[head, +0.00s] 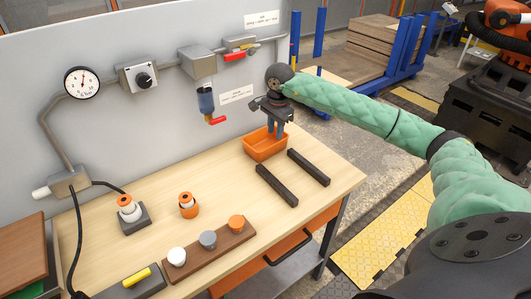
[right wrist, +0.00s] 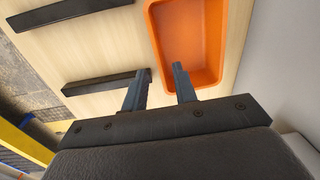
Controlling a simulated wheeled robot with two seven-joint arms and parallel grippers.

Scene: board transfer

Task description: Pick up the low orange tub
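The low orange tub (head: 262,153) stands at the back right of the wooden table, open side up. It also shows in the right wrist view (right wrist: 205,38), where it looks empty. My right gripper (head: 276,132) points down at the tub from above. In the right wrist view my right gripper (right wrist: 158,72) is open, with a gap between its fingers. One finger appears outside the tub's left rim and the other over its inside, with that rim between them. I cannot tell whether either finger touches it. My left gripper is not in view.
Two dark bars (head: 277,186) (head: 308,167) lie in front of the tub. A grey panel (head: 150,120) with gauge and valves rises behind.

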